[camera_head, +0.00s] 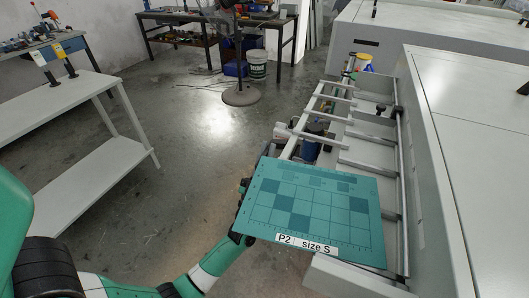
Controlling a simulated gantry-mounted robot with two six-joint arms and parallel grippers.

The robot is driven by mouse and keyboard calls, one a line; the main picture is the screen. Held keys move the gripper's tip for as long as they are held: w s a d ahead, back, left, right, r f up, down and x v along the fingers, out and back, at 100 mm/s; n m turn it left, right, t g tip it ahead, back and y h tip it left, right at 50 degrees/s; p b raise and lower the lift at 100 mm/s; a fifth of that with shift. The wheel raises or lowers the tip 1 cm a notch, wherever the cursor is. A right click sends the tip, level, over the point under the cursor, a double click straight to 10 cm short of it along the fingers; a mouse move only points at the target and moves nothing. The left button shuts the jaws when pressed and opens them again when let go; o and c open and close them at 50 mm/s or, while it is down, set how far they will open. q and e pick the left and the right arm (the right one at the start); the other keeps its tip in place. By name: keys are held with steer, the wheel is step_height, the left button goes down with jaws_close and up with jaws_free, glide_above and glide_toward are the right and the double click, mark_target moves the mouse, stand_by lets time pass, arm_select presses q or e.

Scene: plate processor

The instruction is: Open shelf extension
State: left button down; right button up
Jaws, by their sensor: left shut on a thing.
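The shelf extension (322,96) is a pale frame with rails and cross slats, standing out along the left side of the open shelf (378,157). A teal plate (318,213) marked "P2 size S" covers its near end. My left arm comes in from the lower left. My left gripper (246,198) is at the plate's left edge, shut and partly behind the plate. Its fingertips are hidden, so the exact contact with the extension does not show. My right gripper is not in view.
The white machine (469,120) fills the right side. A white two-level table (80,101) stands at the left. The floor between is mostly clear.

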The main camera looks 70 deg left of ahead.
arm_select(q)
steer(key=c, duration=1.3)
jaws_free()
steer(key=shift+s+a, duration=0.1)
steer(key=o, duration=0.4)
steer(key=v, duration=1.1)
steer(key=shift+d+f, duration=0.2)
steer(key=shift+f, duration=0.05)
steer(key=shift+s, duration=0.1)
